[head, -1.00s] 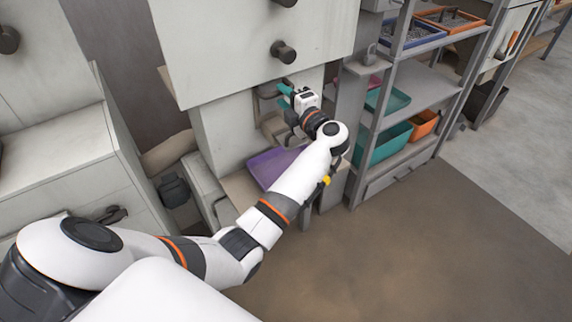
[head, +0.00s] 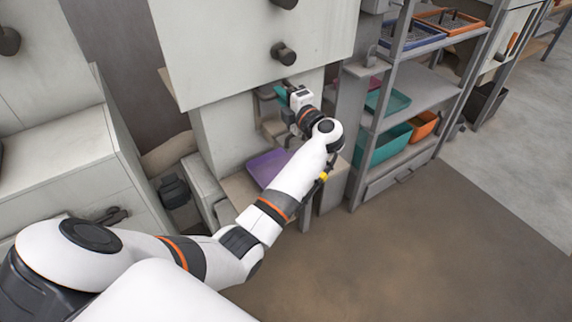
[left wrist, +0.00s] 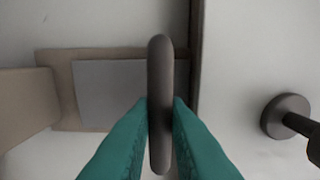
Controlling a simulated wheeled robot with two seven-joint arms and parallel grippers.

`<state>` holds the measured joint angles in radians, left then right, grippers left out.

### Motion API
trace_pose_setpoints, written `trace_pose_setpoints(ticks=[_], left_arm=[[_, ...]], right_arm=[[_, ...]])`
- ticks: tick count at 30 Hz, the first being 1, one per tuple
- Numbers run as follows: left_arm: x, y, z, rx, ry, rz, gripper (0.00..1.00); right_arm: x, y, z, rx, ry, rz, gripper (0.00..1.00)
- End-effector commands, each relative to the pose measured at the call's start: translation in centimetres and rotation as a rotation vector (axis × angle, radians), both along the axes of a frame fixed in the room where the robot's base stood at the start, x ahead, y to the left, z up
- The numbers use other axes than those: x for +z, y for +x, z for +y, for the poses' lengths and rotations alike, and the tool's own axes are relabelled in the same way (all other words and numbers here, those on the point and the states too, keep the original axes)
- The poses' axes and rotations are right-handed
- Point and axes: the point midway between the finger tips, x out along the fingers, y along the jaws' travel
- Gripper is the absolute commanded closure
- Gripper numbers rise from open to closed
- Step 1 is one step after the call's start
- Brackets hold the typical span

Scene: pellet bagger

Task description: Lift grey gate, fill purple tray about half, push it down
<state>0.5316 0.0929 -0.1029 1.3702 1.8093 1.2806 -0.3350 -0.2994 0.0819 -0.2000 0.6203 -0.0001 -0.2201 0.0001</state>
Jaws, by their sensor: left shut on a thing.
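My left gripper (head: 279,91) is at the front of the pale machine, above the purple tray (head: 266,167). In the left wrist view its teal fingers (left wrist: 160,115) are shut on a dark grey bar handle (left wrist: 160,65). A flat grey plate (left wrist: 105,90), which looks like the gate, shows behind the handle. In the head view the arm hides most of the handle and gate. The purple tray sits on a ledge below the gripper, partly covered by my forearm. No pellets show in its visible part. My right gripper is not in view.
A grey shelf rack (head: 430,90) stands to the right, with teal bins (head: 385,146) and orange bins (head: 424,126). Dark round knobs (head: 284,53) stick out from the machine front above the gripper. The brown floor (head: 400,250) in front is clear.

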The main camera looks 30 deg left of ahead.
Motion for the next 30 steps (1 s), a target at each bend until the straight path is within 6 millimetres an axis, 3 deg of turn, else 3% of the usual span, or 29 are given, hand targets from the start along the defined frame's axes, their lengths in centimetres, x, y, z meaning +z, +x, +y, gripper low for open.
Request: trace_pose_setpoints(ticks=[26,30], left_arm=[[5.4,0.0,0.0,-0.001,0.002,-0.003,1.00],[4.9,0.0,0.0,-0.001,0.002,-0.003,1.00]], right_arm=[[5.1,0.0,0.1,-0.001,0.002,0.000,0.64],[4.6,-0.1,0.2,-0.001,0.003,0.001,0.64]])
